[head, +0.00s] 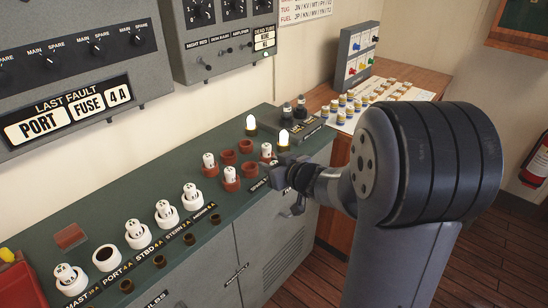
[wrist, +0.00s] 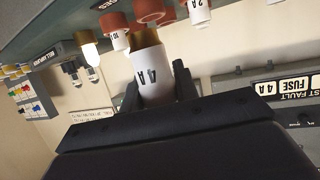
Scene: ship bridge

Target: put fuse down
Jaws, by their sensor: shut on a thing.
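My gripper (head: 287,178) is over the right part of the green console top in the head view. In the wrist view its two fingers (wrist: 158,88) are shut on a white fuse (wrist: 151,66) marked 4 A, with a brass-coloured end. The held fuse is close to the red sockets (wrist: 150,10); I cannot tell if it touches one. In the head view I cannot tell it for sure beside the gripper. The white PORT 4A holder (head: 107,257) looks empty, between holders with white fuses in them.
Red sockets (head: 228,157) stand mid-console, some with fuses, some empty. Two lit lamps (head: 251,122) and a dark box (head: 300,136) with black knobs are behind. The fault panel (head: 75,112) on the wall reads PORT FUSE 4 A. A red bin (head: 18,284) is at the left.

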